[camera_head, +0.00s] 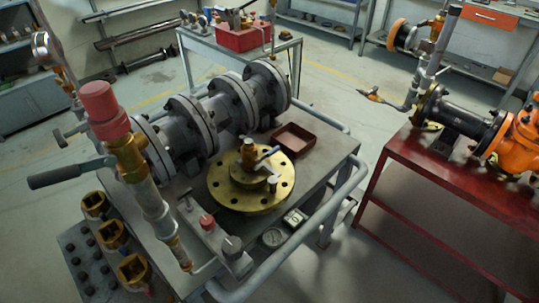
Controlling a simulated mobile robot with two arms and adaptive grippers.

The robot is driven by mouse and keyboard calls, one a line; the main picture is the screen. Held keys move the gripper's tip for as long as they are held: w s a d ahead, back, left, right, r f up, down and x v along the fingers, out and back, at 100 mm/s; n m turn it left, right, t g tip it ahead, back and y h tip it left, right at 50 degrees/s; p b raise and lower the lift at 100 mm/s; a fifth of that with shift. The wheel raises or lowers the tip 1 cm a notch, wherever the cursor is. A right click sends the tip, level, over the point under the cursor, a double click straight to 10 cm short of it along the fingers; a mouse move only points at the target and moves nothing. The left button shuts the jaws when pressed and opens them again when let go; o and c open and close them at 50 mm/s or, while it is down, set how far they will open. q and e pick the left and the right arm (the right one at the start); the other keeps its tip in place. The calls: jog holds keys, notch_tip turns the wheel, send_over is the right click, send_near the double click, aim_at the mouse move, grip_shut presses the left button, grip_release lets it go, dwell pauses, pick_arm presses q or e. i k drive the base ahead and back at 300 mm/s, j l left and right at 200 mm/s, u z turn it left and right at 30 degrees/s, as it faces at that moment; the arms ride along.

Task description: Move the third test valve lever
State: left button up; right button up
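A lever with a long dark grey-green handle (65,175) sticks out to the left from a brass valve on an upright pipe (150,205) with a red cap (103,105). A smaller lever (72,133) shows above it. A short blue-grey lever (266,155) sits on a small brass fitting on the round brass flange (251,187). A small orange-tipped lever (375,96) is on the piping at the right. I cannot tell which is the third test valve lever. Neither of my grippers is in view.
A large grey flanged pipe (198,128) lies on the grey cart (330,150). A red table (440,165) with an orange valve (522,140) stands right. Bare floor lies between them.

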aim_at(273, 150)
jog(key=l+u, duration=0.4)
jog(key=l, duration=0.25)
jog(key=k+l+u, duration=0.1)
jog(key=l+u, duration=0.35)
jog(key=l, duration=0.2)
